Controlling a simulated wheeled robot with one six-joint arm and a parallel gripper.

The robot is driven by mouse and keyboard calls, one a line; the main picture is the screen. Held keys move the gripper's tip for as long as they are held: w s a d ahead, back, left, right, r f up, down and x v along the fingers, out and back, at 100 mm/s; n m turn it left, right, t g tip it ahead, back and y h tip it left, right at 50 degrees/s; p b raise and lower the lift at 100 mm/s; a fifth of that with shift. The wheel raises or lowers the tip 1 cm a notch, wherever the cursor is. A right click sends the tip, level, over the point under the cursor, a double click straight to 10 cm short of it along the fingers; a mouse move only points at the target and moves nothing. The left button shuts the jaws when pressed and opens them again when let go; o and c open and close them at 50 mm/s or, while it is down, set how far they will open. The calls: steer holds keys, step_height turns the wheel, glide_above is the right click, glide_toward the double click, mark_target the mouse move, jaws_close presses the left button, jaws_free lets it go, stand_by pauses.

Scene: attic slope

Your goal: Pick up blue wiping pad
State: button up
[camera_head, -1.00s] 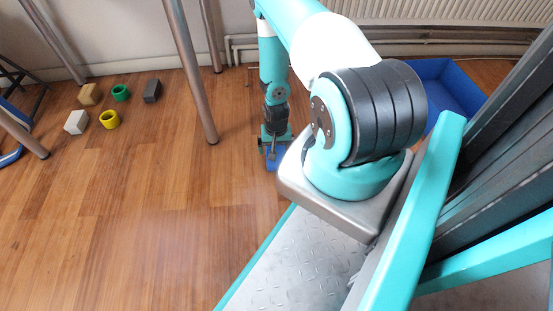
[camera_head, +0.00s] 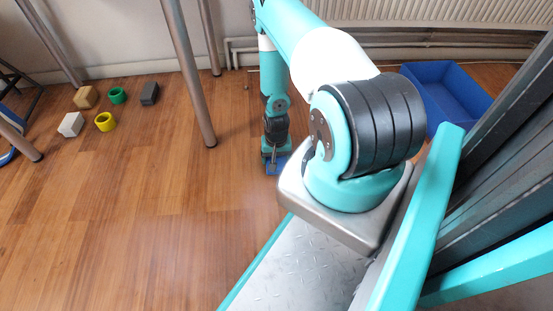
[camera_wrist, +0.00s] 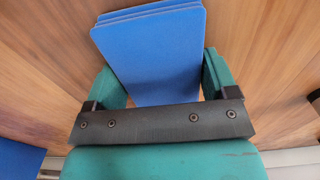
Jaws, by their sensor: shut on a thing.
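The blue wiping pad (camera_wrist: 155,55) fills the upper middle of the wrist view as a flat blue slab with layered edges at its far end. My gripper (camera_wrist: 160,82) is shut on it, with one green finger along each side. In the head view, my gripper (camera_head: 275,155) points down at the wooden floor, and a small part of the pad (camera_head: 273,169) shows at its tip. Most of the pad is hidden there by the gripper. I cannot tell whether the pad is touching the floor.
An open blue bin (camera_head: 462,84) stands at the right near the radiator. Brown, green, black, white and yellow objects lie on the floor at the left. A metal leg (camera_head: 190,75) stands left of my arm. The floor between is clear.

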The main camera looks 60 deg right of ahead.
steer(key=shift+r, duration=0.1)
step_height(320, 180, up, 20)
steer(key=p, duration=1.1)
